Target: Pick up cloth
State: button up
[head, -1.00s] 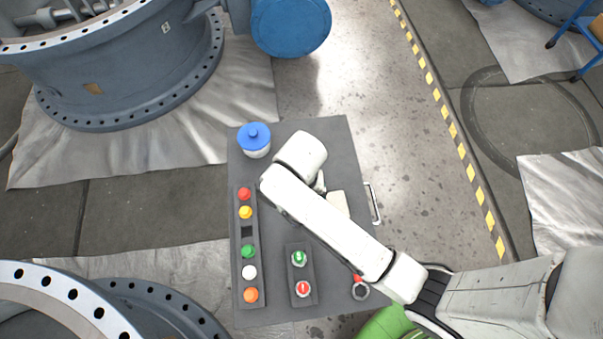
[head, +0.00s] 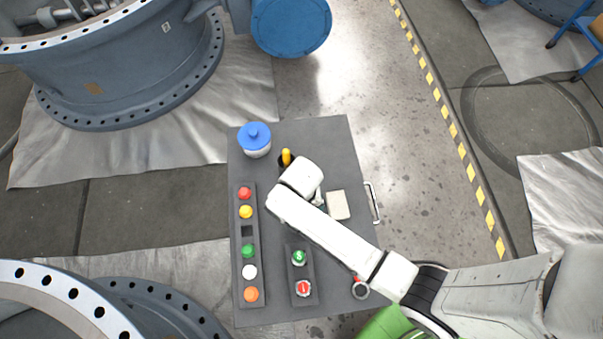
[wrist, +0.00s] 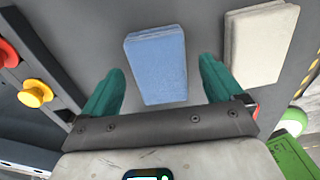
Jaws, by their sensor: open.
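A blue folded cloth (wrist: 157,64) lies flat on the grey table top in the wrist view. My gripper (wrist: 161,66) is open, with its two teal fingers on either side of the cloth's near part and gaps showing between. I cannot tell how high the fingers are above the table. A beige folded pad or cloth (wrist: 259,42) lies to the right of the right finger; it also shows in the head view (head: 338,205). In the head view my arm hides the blue cloth and most of my gripper.
The grey table (head: 330,135) carries a blue-lidded jar (head: 255,140), a yellow-topped item (head: 286,157), a strip of coloured knobs (head: 246,231), and a two-button box (head: 301,274). A metal handle (head: 373,202) is on the right edge. Large blue valves (head: 120,70) stand around.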

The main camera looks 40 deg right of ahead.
jog(key=shift+f, duration=0.25)
jog(key=shift+c, duration=0.4)
jog(key=c, duration=1)
